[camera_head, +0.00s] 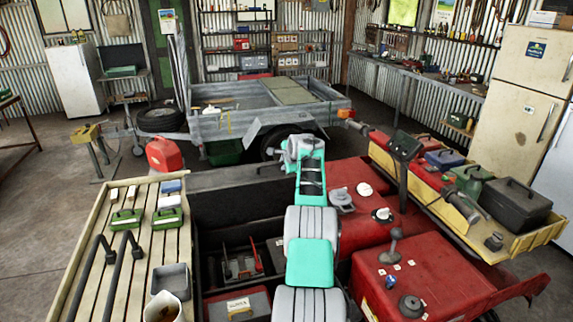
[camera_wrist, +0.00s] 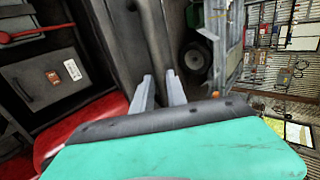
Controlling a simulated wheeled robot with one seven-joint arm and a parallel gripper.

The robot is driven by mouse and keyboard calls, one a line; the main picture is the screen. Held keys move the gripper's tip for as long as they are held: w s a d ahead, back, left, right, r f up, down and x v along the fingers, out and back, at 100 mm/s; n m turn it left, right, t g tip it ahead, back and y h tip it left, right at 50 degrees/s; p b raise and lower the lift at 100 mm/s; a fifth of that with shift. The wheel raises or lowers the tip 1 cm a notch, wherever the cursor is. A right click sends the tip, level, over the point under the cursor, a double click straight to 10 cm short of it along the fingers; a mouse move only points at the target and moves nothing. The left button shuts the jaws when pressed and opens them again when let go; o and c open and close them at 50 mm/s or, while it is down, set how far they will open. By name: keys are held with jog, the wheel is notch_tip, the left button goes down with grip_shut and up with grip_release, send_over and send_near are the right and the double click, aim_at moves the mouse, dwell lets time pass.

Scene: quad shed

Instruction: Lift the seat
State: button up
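A long dark panel (camera_head: 235,205), which may be the seat, stands steeply behind an open compartment in the vehicle's red body. I cannot tell for sure that it is the seat. My gripper shows in the wrist view (camera_wrist: 160,88) with its two pale fingers apart and nothing seen between them. A dark long edge (camera_wrist: 150,35) lies just beyond the fingertips there; contact cannot be told. In the head view my arm reaches forward, right of the dark panel, and hides part of it and the fingers.
The compartment holds a red tool (camera_head: 242,266) and a grey box (camera_wrist: 50,80). A slatted rack (camera_head: 85,262) with green boxes stands left, a yellow tray (camera_head: 520,240) with toolboxes right. A trailer (camera_head: 225,122) stands beyond. Bare floor (camera_head: 40,205) lies left.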

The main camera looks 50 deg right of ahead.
jog(key=shift+o, duration=0.2)
jog(key=shift+w+a+f, duration=0.1)
jog(key=shift+a+f, duration=0.05)
jog(key=shift+a, duration=0.05)
jog(key=shift+s+d, duration=0.15)
jog(key=shift+s, duration=0.05)
jog(key=shift+s+b, duration=0.2)
jog(key=shift+b, duration=0.1)
jog(key=b+v, duration=0.3)
jog(key=v, duration=0.4)
jog(key=shift+a+r, duration=0.2)
jog(key=shift+r, duration=0.2)
jog(key=shift+w, duration=0.1)
